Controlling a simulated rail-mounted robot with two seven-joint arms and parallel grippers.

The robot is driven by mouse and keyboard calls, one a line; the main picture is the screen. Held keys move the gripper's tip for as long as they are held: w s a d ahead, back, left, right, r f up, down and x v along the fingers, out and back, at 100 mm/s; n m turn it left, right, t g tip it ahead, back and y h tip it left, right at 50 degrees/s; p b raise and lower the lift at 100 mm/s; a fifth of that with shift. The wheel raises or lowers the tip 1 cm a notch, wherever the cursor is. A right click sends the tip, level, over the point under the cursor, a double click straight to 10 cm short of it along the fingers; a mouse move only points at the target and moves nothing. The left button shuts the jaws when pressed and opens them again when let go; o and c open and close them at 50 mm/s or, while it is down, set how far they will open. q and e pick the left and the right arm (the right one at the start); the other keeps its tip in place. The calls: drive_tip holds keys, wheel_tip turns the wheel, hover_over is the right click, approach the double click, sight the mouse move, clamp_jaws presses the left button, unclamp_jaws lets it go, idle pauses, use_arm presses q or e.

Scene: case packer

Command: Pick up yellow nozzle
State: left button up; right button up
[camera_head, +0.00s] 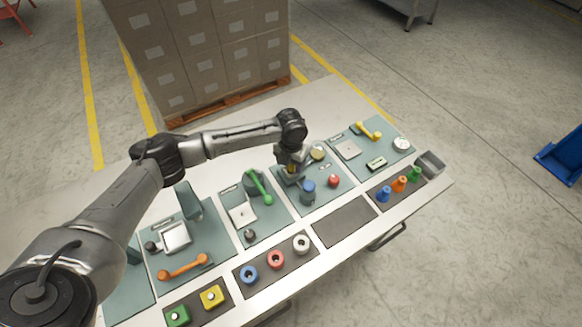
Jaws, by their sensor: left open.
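A small yellow piece (292,168), which seems to be the yellow nozzle, shows at my left gripper (291,174), mostly hidden by it. The left gripper is open and points down over a teal panel (330,193) in the middle of the table. I cannot tell whether its fingers touch the yellow piece. A blue cylinder (308,190) and a red knob (333,181) are close by on that panel. Blue (384,194), orange (400,184) and green (414,174) nozzles stand on a dark mat at the right. My right gripper is out of view.
A green lever (259,185) stands on the panel just left of the gripper. Blue (249,274), red (276,259) and white (301,243) rings sit on a front mat. A dark mat (345,222) is empty. Stacked boxes (205,50) stand behind the table.

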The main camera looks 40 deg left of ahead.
use_arm(q)
drive_tip(key=shift+c, duration=0.3)
drive_tip(key=c, duration=0.9)
drive_tip(key=shift+c, duration=0.3)
